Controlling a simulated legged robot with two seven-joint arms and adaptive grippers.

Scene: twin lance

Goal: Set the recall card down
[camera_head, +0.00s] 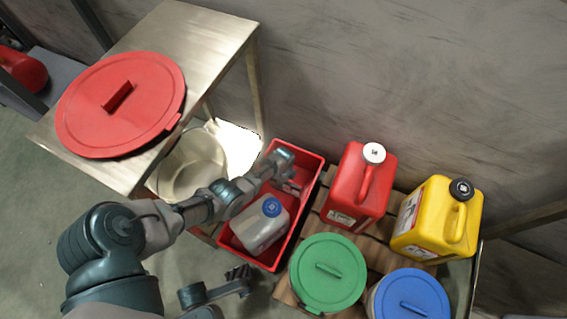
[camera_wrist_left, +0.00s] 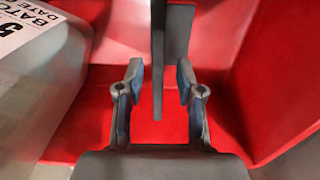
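My left gripper (camera_head: 290,187) reaches down into the red crate (camera_head: 313,182) beside a grey-white jug (camera_head: 262,227) with a blue cap. In the left wrist view its two fingers (camera_wrist_left: 160,85) stand apart. A thin grey plate (camera_wrist_left: 158,60), seen nearly edge-on, shows between them with a gap on each side. It may be the recall card, but no print on it shows. The jug's printed label (camera_wrist_left: 22,28) shows at the left there. My right gripper (camera_head: 240,280) is low in the head view, in front of the crate; its opening is unclear.
Right of the crate, a slatted pallet (camera_head: 290,291) holds a red canister (camera_head: 350,190), a yellow canister (camera_head: 430,215), a green lid (camera_head: 328,285) and a blue lid (camera_head: 412,300).

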